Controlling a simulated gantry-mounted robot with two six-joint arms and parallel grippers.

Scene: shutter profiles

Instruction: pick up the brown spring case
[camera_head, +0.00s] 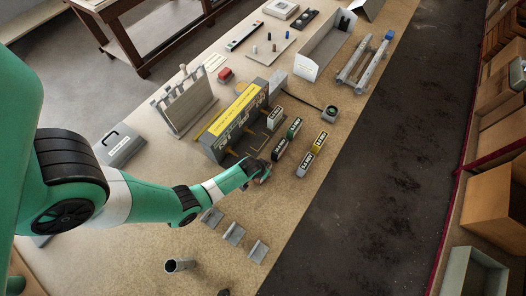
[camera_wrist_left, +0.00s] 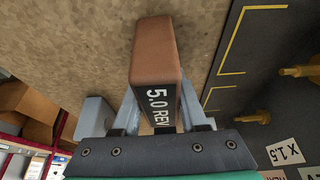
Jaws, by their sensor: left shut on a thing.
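The brown spring case (camera_wrist_left: 155,50) has a black face marked "5.0 REV" and sits between the two fingers of my left gripper (camera_wrist_left: 160,120) in the left wrist view. The fingers are shut on its near end. I cannot tell whether the case touches the table. My right gripper is not in view.
The dark fixture (camera_head: 232,135) with a yellow top is to the left. Grey brackets (camera_head: 234,234) lie nearer.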

